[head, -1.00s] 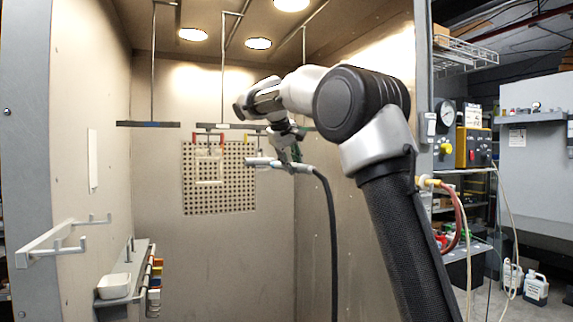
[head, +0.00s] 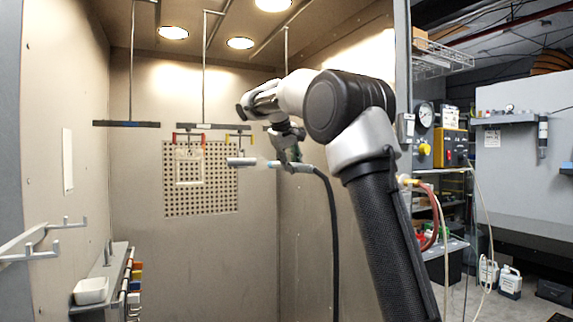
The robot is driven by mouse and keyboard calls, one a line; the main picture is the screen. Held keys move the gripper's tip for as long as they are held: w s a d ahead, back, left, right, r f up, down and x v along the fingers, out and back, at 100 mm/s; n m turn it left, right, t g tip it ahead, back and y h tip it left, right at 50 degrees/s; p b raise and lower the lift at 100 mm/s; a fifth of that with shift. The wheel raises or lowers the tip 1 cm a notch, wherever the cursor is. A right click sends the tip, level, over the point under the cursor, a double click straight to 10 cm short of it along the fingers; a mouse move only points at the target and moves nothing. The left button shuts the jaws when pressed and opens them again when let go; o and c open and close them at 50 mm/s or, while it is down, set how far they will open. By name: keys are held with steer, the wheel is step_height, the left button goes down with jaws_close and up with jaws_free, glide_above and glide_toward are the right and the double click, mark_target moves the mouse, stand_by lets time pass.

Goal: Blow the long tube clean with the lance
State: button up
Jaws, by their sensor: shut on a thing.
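The tube (head: 241,162), a short-looking grey cylinder in this view, hangs level below yellow hooks (head: 239,138) in the booth. My gripper (head: 287,150) is just right of it, shut on the lance (head: 292,167). The lance lies roughly level, its tip (head: 268,164) pointing left at the tube's right end. A small pale patch shows between tip and tube, and they look apart. The gripper's fingers partly hide the lance body. A black hose (head: 331,220) runs down from the lance's rear. Depth between tip and tube is hard to tell.
A wire frame (head: 188,165) hangs from red hooks left of the tube, before a perforated panel (head: 200,205) on the back wall. An empty hanging bar (head: 127,124) is farther left. A shelf with a white tray (head: 91,290) and wall hooks (head: 50,240) line the left wall.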

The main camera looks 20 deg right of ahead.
steer(key=shift+d, duration=0.4)
steer(key=shift+s, duration=0.25)
steer(key=s, duration=1.2)
steer(key=shift+s+d, duration=0.25)
steer(key=shift+o, duration=0.3)
jaws_close()
jaws_free()
steer(key=shift+c, duration=0.3)
